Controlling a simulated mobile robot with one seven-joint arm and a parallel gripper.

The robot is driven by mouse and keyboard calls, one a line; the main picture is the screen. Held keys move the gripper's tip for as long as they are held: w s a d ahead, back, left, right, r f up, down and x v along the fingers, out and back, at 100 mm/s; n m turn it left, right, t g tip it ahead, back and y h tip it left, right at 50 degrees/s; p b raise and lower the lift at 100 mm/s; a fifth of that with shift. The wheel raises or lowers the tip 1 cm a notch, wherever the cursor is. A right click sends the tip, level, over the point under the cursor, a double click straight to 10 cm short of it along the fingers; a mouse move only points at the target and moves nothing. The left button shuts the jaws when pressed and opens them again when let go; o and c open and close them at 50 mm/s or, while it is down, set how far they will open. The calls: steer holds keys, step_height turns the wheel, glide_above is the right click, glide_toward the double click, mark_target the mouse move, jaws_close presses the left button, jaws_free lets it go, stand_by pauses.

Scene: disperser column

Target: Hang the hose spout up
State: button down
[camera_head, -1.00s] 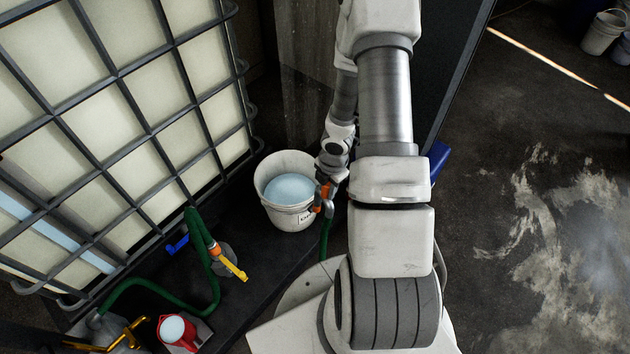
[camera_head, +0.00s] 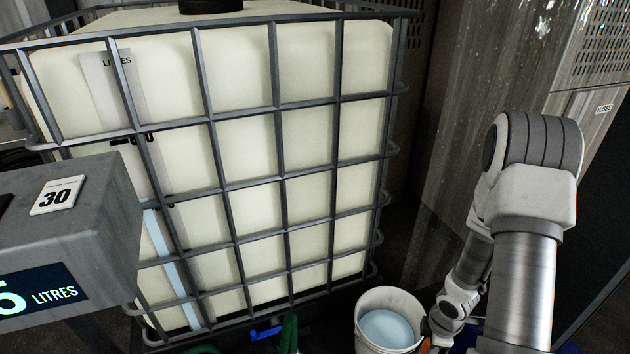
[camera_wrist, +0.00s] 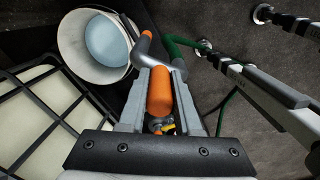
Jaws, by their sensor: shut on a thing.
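The hose spout (camera_wrist: 159,92) has an orange grip and a bent grey metal tube with an orange tip. My gripper (camera_wrist: 161,76) is shut on the orange grip in the wrist view. The spout's tip is close to the rim of the white bucket in that view; I cannot tell whether they touch. A green hose (camera_wrist: 182,44) shows beyond the grey tube. In the head view, only a bit of orange (camera_head: 425,328) shows by my wrist, right of the bucket at the bottom edge. I cannot make out a hanger for the spout.
The white bucket (camera_head: 361,325) holds pale blue liquid. A large caged tank (camera_head: 245,145) stands left of it. A grey box (camera_head: 95,215) with a "30" card and a LITRES display is at the left. Dark-and-pale bars (camera_wrist: 268,95) lie right of my gripper in the wrist view.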

steer(key=w+a+r+m+g+h+p, duration=0.1)
steer(key=w+a+r+m+p, duration=0.2)
steer(key=a+r+m+p, duration=0.9)
step_height(320, 180, up, 2)
steer(key=m, duration=0.3)
steer(key=shift+w+a+m, duration=0.15)
steer(key=shift+a+m, duration=0.05)
steer(key=shift+m, duration=0.2)
